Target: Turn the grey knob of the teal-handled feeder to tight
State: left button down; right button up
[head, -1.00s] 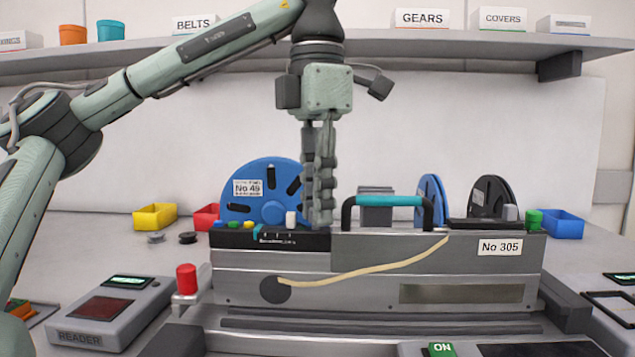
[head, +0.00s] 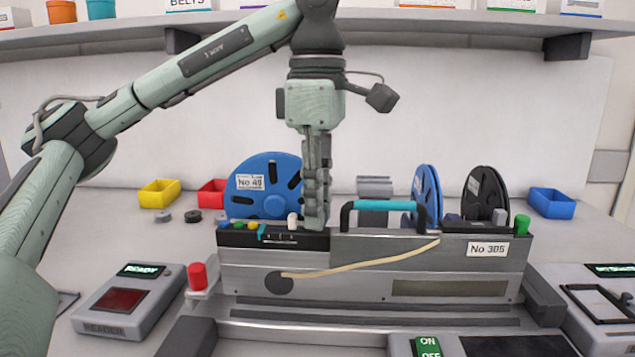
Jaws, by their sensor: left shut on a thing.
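The feeder (head: 360,262) is a long grey metal body with a teal handle (head: 384,205) on black posts and a label reading No 305. My left gripper (head: 316,216) points straight down onto its top, just left of the handle. Its fingers are shut at the black top panel (head: 240,238), apparently on the grey knob, which they hide. A white peg (head: 292,221) stands just left of the fingertips. A teal marker (head: 262,232) sits by a white scale on the panel. My right gripper is not in view.
Blue reels (head: 264,190) and a black reel (head: 486,195) stand behind or on the feeder. A red-capped post (head: 197,276) stands at its left end, near a reader box (head: 125,300). Yellow (head: 159,194), red and blue bins sit behind. A shelf (head: 400,27) runs above.

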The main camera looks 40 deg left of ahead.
pick_arm(q)
jog(key=shift+m, duration=1.9)
jog(key=m, duration=0.4)
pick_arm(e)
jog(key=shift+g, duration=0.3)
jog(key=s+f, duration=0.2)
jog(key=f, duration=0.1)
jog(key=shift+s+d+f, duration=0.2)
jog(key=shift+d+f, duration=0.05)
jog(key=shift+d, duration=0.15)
pick_arm(q)
jog(key=shift+m, duration=0.3)
